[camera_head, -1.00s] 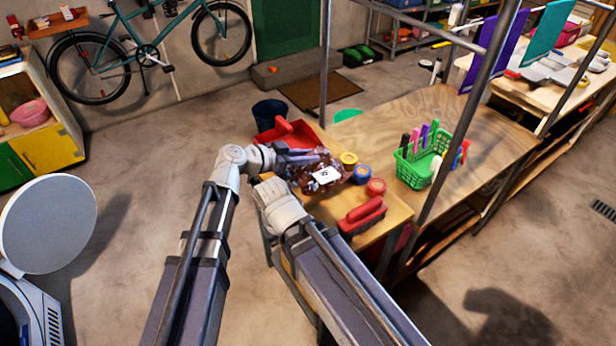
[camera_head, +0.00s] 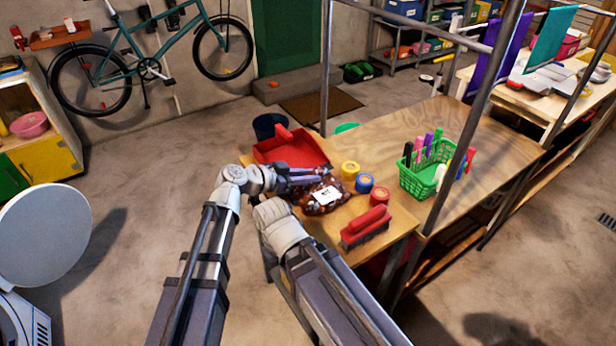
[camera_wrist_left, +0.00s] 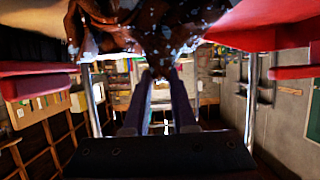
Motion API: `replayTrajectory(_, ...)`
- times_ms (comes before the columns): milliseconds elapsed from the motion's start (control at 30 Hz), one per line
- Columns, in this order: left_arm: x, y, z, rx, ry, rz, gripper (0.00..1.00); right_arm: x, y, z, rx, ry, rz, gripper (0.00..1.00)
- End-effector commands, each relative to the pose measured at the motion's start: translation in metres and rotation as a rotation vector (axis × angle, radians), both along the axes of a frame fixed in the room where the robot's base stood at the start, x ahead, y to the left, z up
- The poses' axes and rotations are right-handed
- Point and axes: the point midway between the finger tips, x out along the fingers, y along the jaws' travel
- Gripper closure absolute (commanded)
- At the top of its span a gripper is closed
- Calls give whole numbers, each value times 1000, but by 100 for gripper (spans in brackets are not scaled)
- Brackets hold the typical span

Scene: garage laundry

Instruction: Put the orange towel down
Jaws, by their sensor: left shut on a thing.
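No orange towel shows clearly. A glossy dark brown-red bundle or packet (camera_head: 325,197) with a white label is at the small table (camera_head: 318,232), in front of the red dustpan. My left gripper (camera_head: 318,176) is shut on its upper edge. In the left wrist view the two fingers (camera_wrist_left: 160,78) close together against the same brown mass (camera_wrist_left: 150,30). Whether the bundle rests on the tabletop or hangs just above it, I cannot tell. My right arm's pale wrist shows beside the table's near left edge; its fingers are not visible.
A red dustpan (camera_head: 288,150) lies behind the bundle. Yellow (camera_head: 350,170), blue (camera_head: 364,182) and red (camera_head: 379,195) rolls stand to its right. A red brush (camera_head: 367,226) lies at the front. A green basket (camera_head: 420,180) with pens and a metal post stand further right.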

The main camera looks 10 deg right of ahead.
Motion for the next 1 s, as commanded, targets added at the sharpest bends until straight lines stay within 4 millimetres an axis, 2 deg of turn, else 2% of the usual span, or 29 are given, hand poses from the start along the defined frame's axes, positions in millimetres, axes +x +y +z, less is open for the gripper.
replayTrajectory(33, 0, 0, -3, -1, 0, 0, 100, 0, 0, -4, 0, 0, 0, 100)
replayTrajectory(67, 0, 0, -2, 0, 0, 0, 72, 0, 0, -2, 0, 0, 0, 100)
replayTrajectory(300, 0, 0, -1, 0, 0, 0, 45, 0, 0, -1, 0, 0, 0, 100)
replayTrajectory(633, 0, 0, 4, 0, 0, 0, 45, 0, 0, 4, 0, 0, 0, 100)
replayTrajectory(767, -8, 18, 13, 0, 0, 2, 45, 0, 0, 13, 0, 0, 0, 100)
replayTrajectory(1000, -24, 62, 33, 0, -1, 4, 45, 0, 0, 33, 0, 0, 0, 100)
